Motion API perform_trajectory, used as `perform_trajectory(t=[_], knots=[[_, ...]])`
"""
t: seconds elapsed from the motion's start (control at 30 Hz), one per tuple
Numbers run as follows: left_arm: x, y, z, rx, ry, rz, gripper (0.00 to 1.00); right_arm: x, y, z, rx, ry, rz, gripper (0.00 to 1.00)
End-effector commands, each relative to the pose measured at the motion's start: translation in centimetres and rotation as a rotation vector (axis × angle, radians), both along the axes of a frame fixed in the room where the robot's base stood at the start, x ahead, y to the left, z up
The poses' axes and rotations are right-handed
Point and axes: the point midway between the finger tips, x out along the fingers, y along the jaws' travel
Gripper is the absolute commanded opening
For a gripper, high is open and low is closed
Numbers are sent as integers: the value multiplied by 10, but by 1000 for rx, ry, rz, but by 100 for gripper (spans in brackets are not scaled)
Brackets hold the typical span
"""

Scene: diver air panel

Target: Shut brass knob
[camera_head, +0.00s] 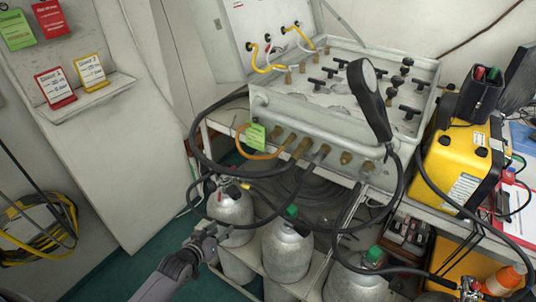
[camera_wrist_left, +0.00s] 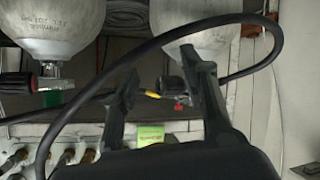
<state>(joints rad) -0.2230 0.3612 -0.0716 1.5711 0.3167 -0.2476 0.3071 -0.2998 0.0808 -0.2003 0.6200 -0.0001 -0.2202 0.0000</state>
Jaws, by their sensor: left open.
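Several brass-coloured fittings (camera_head: 301,148) line the front edge of the grey air panel (camera_head: 275,108); I cannot tell which one is the brass knob. In the left wrist view, brass pieces (camera_wrist_left: 88,156) show at the lower left. My left gripper (camera_head: 217,230) is open and empty, below the panel and beside the leftmost grey cylinder (camera_head: 232,207). In the left wrist view, its spread fingers (camera_wrist_left: 162,82) frame a dark valve piece (camera_wrist_left: 177,88) with red and yellow parts near a cylinder neck. I see no contact. My right gripper is not in view.
Black hoses (camera_head: 405,210) loop in front of the panel and cylinders; one crosses close to my left fingers. More cylinders (camera_head: 287,250) stand to the right. A yellow case (camera_head: 460,160) sits at the right. A green tag (camera_head: 256,136) hangs at the panel's left. Open floor lies at left.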

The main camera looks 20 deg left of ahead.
Motion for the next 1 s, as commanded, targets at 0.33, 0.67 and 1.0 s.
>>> perform_trajectory(t=[0.33, 0.67, 1.0], knots=[[41, -42, 205, -210, -430, -118, 40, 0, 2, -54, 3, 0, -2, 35], [60, -53, 230, -233, -470, -137, 40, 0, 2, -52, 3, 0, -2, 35], [130, -71, 229, -231, -467, -138, 40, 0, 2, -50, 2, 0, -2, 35]])
